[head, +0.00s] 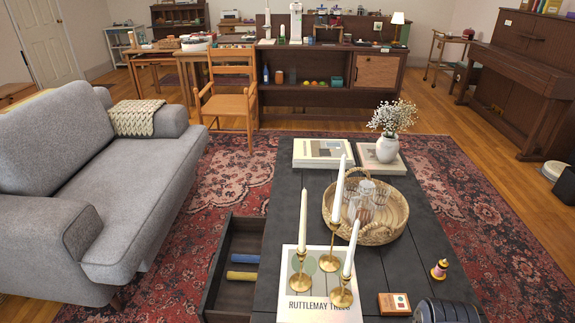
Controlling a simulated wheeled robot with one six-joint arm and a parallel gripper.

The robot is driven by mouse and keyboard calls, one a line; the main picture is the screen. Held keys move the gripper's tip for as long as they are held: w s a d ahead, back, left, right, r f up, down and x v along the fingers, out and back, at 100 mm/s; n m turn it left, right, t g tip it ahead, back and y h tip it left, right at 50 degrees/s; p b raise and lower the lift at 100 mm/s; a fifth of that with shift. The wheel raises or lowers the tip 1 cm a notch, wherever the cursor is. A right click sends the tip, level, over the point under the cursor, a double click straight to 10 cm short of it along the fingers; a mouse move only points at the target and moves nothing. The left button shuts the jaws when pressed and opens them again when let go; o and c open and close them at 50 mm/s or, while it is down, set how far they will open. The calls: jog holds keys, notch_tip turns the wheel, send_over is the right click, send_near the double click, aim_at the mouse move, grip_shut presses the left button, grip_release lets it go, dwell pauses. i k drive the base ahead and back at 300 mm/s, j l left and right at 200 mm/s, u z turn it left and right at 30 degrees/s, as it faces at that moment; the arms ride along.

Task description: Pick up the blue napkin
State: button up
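A blue rolled cloth (243,276), which looks like the blue napkin, lies in the open drawer (213,290) on the left side of the dark coffee table (286,207). The right ends of both rolls come close to the table edge. My gripper is not clearly visible in the head view.
A book with three brass candle holders (330,262) stands near the drawer. A wicker tray (398,212) with glasses, books and a white vase (387,149) are further back. A grey sofa (150,190) is left of the drawer, with rug (185,262) between.

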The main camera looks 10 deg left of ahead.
aim_at(235, 258)
jog(key=j+z, duration=0.1)
jog(key=j, duration=1.3)
jog(key=i+j, duration=0.15)
jog(key=j, duration=0.2)
jog(key=i+j+z, duration=0.15)
jog(key=j, duration=0.25)
jog(key=i+j, duration=0.2)
jog(key=j, duration=0.15)
jog(key=i+j+z, duration=0.15)
jog(key=j, duration=0.25)
jog(key=i+j, duration=0.15)
jog(key=j, duration=0.25)
jog(key=i+j+z, duration=0.1)
jog(key=i+j, duration=0.15)
jog(key=i, duration=0.1)
